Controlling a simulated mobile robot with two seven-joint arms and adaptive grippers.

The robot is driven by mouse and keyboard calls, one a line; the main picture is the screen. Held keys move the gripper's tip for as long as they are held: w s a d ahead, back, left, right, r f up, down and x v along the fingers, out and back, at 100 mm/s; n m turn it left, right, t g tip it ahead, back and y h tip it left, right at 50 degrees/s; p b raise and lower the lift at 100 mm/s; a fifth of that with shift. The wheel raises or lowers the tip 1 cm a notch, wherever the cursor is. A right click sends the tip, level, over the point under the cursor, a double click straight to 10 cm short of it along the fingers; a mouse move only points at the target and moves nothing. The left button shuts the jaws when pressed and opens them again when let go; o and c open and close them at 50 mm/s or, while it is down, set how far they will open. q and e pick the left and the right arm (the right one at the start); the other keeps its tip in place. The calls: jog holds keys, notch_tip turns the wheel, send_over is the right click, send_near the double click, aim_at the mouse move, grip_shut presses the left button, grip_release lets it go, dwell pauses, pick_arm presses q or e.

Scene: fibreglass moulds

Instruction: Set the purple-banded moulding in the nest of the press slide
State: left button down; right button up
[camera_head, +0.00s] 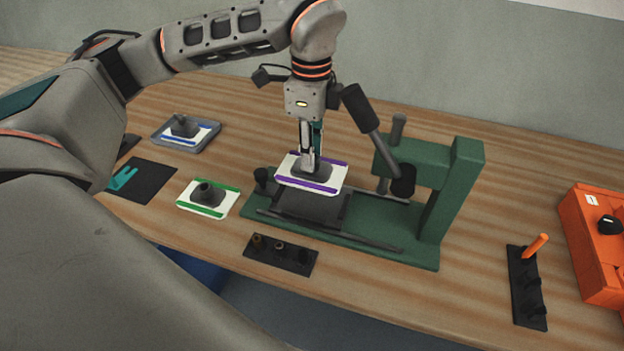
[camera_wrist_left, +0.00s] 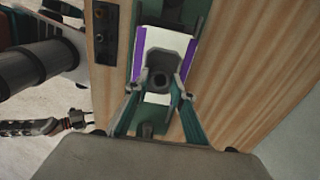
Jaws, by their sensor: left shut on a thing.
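The purple-banded moulding (camera_head: 312,187) is a white plate with purple edge bands and a dark raised middle. My left gripper (camera_head: 309,166) is shut on its raised middle and holds it over the press slide (camera_head: 318,208). In the left wrist view the left gripper (camera_wrist_left: 159,92) grips the dark middle of the moulding (camera_wrist_left: 138,55). The slide is a dark block on the green press (camera_head: 430,230), partly hidden under the plate. Whether the plate touches the slide I cannot tell. The nest is hidden by the moulding.
A green-banded moulding (camera_head: 208,199) lies to the left on the table. A blue-banded moulding (camera_head: 187,132) sits in a grey tray (camera_head: 207,143) behind it. The press's dark lever (camera_head: 362,108) leans close to my left gripper. An orange case (camera_head: 590,245) stands far right.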

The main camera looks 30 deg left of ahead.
pick_arm(q)
jog(key=shift+w+f, duration=0.1)
jog(key=shift+f, duration=3.9)
jog(key=shift+f, duration=0.1)
jog(key=shift+f, duration=0.15)
jog(key=c, duration=1.7)
grip_release()
notch_tip(320, 180, up, 12)
jog(key=shift+r, duration=0.25)
